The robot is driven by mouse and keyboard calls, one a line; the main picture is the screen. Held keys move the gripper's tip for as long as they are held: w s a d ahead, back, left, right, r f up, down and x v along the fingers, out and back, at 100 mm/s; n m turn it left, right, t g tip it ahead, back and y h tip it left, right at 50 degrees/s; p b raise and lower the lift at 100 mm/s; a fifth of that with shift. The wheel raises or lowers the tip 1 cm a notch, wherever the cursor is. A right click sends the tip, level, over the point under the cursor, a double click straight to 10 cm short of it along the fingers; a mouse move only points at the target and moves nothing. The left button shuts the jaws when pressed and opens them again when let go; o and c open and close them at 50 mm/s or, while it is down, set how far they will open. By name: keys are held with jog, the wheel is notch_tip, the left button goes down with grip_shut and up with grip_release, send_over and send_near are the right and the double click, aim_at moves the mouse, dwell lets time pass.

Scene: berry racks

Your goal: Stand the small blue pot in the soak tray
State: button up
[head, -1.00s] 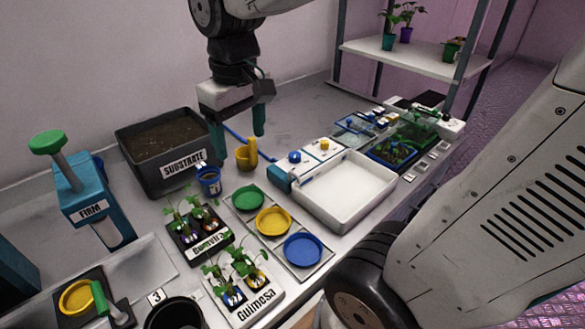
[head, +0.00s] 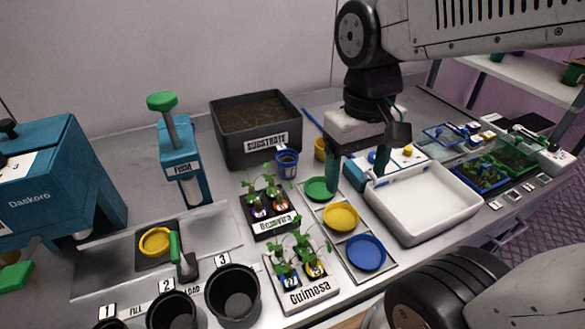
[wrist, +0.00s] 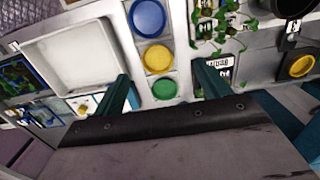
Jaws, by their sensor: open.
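A small blue pot (head: 287,163) with a label stands upright on the bench in front of the substrate bin. Blue also shows on a small seedling pot (head: 286,276) in the Guimosa holder. The white soak tray (head: 420,200) is a wide shallow basin at the right, with an empty-looking floor; it also shows in the wrist view (wrist: 85,50). My gripper (head: 357,180) is open and empty, fingers down, above the bench between the green saucer and the soak tray. In the wrist view its fingers (wrist: 160,72) straddle the green saucer. The labelled blue pot is not discernible there.
Green (head: 320,189), yellow (head: 341,217) and blue (head: 366,252) saucers lie between the seedling holders and soak tray. The Benavira holder (head: 275,226) has leafy seedlings. The substrate bin (head: 258,145) stands behind; black pots (head: 234,292) line the front left.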

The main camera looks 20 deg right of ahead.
jog(key=m, duration=0.2)
send_over(287, 164)
jog(key=s+d, duration=0.2)
notch_tip(287, 164, down, 8)
jog(key=shift+m, duration=0.7)
jog(key=w, duration=0.4)
jog(key=shift+w+a+f, duration=0.1)
jog(key=shift+w+a, duration=0.2)
jog(key=shift+a, duration=0.1)
jog(key=shift+f+t, duration=0.15)
jog(key=shift+t, duration=0.15)
notch_tip(287, 164, down, 8)
jog(key=shift+r, duration=0.25)
jog(key=c, duration=1.2)
jog(key=shift+o, duration=0.2)
jog(key=shift+r, duration=0.2)
